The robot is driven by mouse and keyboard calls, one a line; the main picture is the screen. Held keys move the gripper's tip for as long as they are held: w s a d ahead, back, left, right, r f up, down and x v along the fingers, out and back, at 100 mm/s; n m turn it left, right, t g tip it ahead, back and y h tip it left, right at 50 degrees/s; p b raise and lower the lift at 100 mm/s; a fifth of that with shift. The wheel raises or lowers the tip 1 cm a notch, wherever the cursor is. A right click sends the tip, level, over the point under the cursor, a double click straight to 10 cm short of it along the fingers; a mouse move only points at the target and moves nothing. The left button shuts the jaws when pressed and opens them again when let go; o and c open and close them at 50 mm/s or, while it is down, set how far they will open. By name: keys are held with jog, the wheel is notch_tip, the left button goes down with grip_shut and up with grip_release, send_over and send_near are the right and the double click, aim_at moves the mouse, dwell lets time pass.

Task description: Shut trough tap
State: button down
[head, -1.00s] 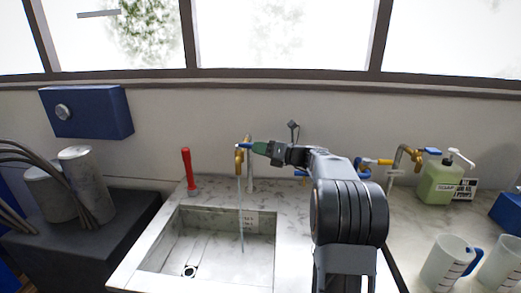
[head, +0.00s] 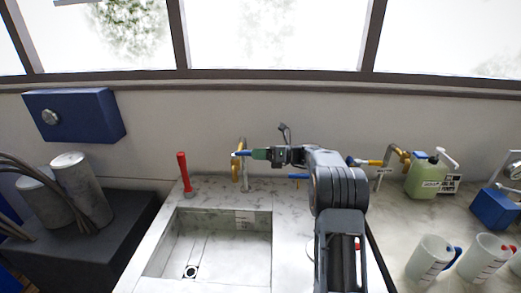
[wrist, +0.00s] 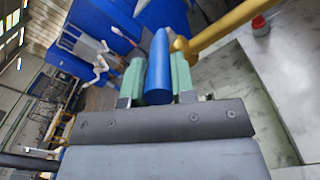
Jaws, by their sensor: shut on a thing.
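The trough tap (head: 236,174) is a brass spout on a post behind the stone trough (head: 254,259). Its blue lever handle (head: 241,153) points to the right, toward my gripper. My gripper (head: 252,154) has green finger pads and is shut on this handle. In the wrist view the blue handle (wrist: 158,68) lies between the green pads of my gripper (wrist: 160,72), with the brass tap body (wrist: 222,27) to its right. No water stream shows below the spout now. The trough's drain (head: 190,271) is visible at its floor.
A red-handled object (head: 184,171) stands left of the tap. Another brass tap (head: 393,157), a green soap bottle (head: 424,178) and clear jugs (head: 429,260) are on the counter to the right. A blue wall box (head: 73,115) hangs at the left.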

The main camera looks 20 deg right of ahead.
jog(key=c, duration=0.9)
grip_release()
jog(key=shift+c, duration=0.2)
jog(key=b+v, duration=0.2)
jog(key=v, duration=1.2)
jog(key=shift+b, duration=0.4)
jog(key=shift+a, duration=0.1)
